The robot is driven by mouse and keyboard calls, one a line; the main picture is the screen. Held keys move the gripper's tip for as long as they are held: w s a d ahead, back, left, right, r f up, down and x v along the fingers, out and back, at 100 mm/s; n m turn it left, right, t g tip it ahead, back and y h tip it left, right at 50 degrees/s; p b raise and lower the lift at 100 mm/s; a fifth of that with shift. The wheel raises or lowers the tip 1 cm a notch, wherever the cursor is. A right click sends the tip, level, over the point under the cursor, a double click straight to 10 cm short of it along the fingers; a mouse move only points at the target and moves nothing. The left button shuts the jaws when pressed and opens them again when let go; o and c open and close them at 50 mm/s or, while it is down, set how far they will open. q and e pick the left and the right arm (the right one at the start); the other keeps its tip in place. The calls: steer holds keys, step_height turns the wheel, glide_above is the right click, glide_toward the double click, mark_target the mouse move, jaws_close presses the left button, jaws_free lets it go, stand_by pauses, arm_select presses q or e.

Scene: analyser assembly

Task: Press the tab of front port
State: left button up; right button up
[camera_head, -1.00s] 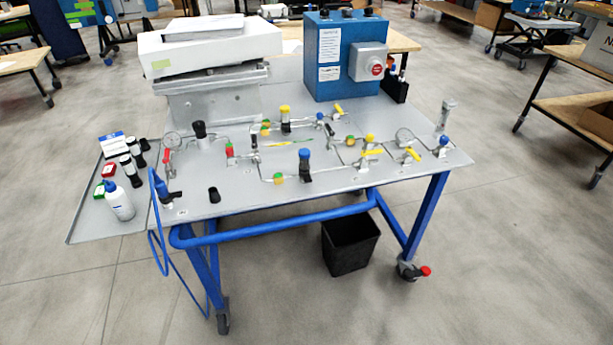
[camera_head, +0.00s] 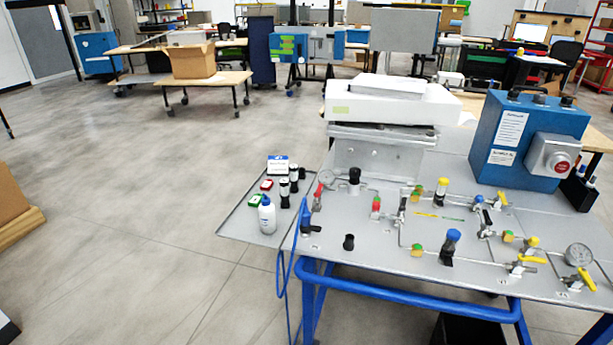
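The analyser panel is a grey table top (camera_head: 380,255) with pipes, valves and gauges, at the right of the head view. At its front left corner a blue hose fitting (camera_head: 306,217) stands upright with a blue hose running down. A short black cylinder (camera_head: 348,242) stands next to it near the front edge. I cannot tell which part is the front port, and no tab is clear at this size. Neither of my grippers nor arms is in view.
A grey side shelf (camera_head: 237,223) holds a white bottle (camera_head: 267,215) and several small containers. A blue box (camera_head: 500,165) with a red button and a white device (camera_head: 390,102) stand at the back. Blue legs and a black bin (camera_head: 468,330) are below.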

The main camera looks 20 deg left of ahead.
stand_by(0.4)
jaws_close()
stand_by(1.1)
